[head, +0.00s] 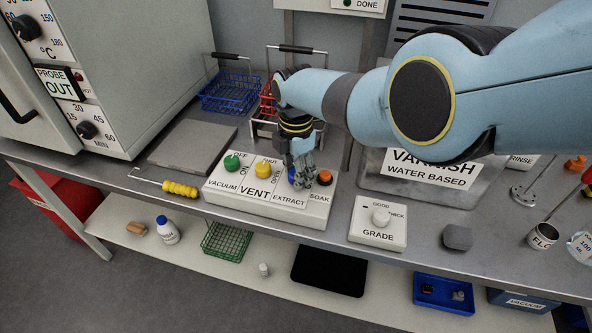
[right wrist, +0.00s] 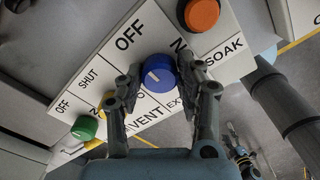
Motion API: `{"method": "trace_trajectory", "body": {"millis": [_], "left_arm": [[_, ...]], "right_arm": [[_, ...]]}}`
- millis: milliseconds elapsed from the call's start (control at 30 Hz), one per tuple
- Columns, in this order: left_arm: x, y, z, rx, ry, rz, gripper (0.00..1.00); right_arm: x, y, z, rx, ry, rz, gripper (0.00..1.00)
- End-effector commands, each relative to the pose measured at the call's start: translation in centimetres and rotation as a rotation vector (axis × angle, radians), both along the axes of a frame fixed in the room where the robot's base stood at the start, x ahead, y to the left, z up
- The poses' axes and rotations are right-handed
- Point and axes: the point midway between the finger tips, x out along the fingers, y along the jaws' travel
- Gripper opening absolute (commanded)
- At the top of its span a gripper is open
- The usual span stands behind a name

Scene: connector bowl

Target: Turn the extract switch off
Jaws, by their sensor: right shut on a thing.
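The extract switch is a blue round knob (right wrist: 158,73) on the white sloped panel (head: 240,202), above the EXTRACT label. A pale mark shows on the left part of its face in the right wrist view. OFF is printed up and left of it; the label on its other side is partly hidden by a finger. My right gripper (right wrist: 155,85) is shut on the knob, one finger on each side. In the head view the right gripper (head: 300,177) reaches down over the panel and hides most of the knob. A small dark gripper-like shape (right wrist: 241,158) low in the right wrist view may be my left gripper.
An orange knob (head: 325,178) sits right beside my gripper; a yellow knob (head: 263,170) and a green knob (head: 232,162) are to the left. The GRADE box (head: 378,228) and VARNISH container (head: 375,175) stand to the right. A yellow-handled hook (head: 180,189) lies left.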

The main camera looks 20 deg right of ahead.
Motion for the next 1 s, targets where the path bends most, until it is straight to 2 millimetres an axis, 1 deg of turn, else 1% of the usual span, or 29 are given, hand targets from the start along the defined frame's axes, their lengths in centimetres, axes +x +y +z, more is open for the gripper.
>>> {"method": "trace_trajectory", "body": {"millis": [500,533,667,700,1000], "left_arm": [[0.00,-0.01,0.02,0.000,0.000,0.000,0.40],[0.00,-0.01,0.02,0.000,0.000,0.000,0.40],[0.00,-0.01,0.02,0.000,0.000,0.000,0.40],[0.01,-0.01,0.02,0.000,0.000,0.000,0.40],[-0.14,0.15,0.02,0.002,0.001,0.000,0.40]], "right_arm": [[0.10,0.03,0.08,0.001,-0.002,0.018,0.04],[0.10,0.03,0.08,0.001,-0.002,0.018,0.40],[0.06,0.03,0.06,0.001,-0.002,0.018,0.57],[0.05,0.03,0.05,0.000,-0.001,0.017,0.59],[0.05,0.04,0.14,0.000,-0.001,0.017,0.59]]}}
